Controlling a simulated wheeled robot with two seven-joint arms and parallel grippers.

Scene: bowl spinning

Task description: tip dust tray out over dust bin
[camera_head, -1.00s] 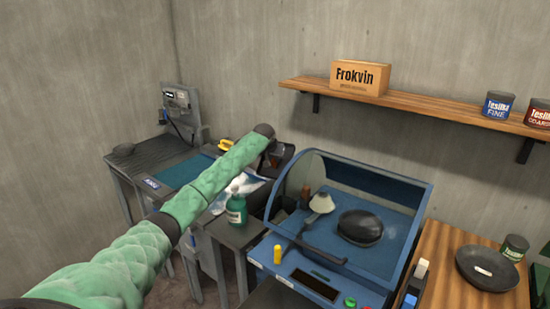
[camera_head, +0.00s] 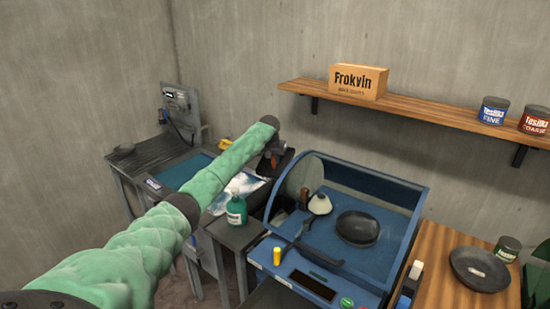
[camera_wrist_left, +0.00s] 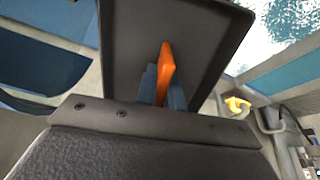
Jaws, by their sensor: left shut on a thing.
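My left gripper (camera_wrist_left: 163,88) is shut on the orange handle of the dust tray (camera_wrist_left: 125,35). The tray is a dark, shallow, square-edged plate in the left wrist view, held tilted just beyond the fingers. In the head view, my left gripper (camera_head: 270,162) is small and dark below the end of the green-sleeved arm, just left of the blue machine's clear hood. The tray is hard to make out there. I cannot pick out the dust bin in either view. My right gripper is not in view.
A blue machine (camera_head: 320,262) with a clear hood holds a dark bowl (camera_head: 357,228). A wooden shelf (camera_head: 420,108) with a box and cans is on the back wall. A black dish (camera_head: 480,269) lies at right.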

